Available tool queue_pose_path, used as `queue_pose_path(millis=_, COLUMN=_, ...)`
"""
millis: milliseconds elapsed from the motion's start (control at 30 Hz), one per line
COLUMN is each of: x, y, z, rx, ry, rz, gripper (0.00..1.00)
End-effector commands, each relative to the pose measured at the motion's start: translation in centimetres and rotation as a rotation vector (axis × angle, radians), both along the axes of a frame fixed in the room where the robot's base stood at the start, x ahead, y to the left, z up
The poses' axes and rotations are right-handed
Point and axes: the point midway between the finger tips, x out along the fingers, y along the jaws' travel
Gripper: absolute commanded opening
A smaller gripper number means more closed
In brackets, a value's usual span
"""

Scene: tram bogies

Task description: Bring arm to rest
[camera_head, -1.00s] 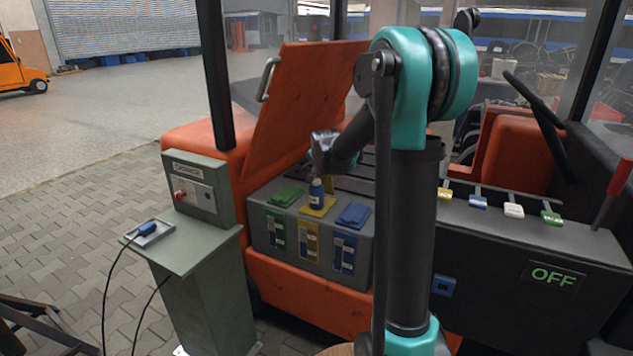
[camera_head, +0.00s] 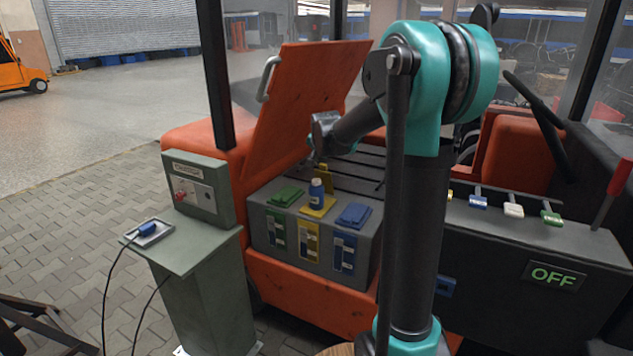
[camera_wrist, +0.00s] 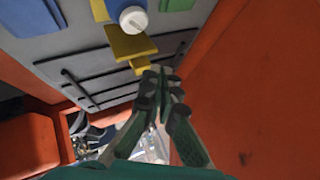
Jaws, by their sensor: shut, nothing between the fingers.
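My gripper (camera_wrist: 165,82) is shut and empty in the wrist view, its fingertips together. In the head view my arm reaches over the battery box (camera_head: 275,239), and my gripper's end is small and partly hidden near the raised orange lid (camera_head: 310,90). A blue bottle with a white cap (camera_head: 317,193) stands upright on the yellow cell of the box, below and apart from my gripper. Its white cap (camera_wrist: 133,19) also shows at the top of the wrist view.
Green (camera_head: 286,196) and blue (camera_head: 354,215) caps sit either side of the yellow cell. A grey charger stand (camera_head: 201,258) is at left. Coloured levers (camera_head: 514,210) and a console with an OFF sign (camera_head: 553,277) are at right. The orange lid stands close to my gripper.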

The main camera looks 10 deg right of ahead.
Motion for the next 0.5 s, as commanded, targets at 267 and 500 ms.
queue_pose_path(millis=267, x=0.0, y=0.0, z=0.0, rx=0.000, ry=0.000, rz=0.000, gripper=0.00)
queue_pose_path(millis=500, x=-3.3, y=-0.7, z=-1.3, rx=-0.044, ry=0.035, rz=0.040, gripper=0.00)
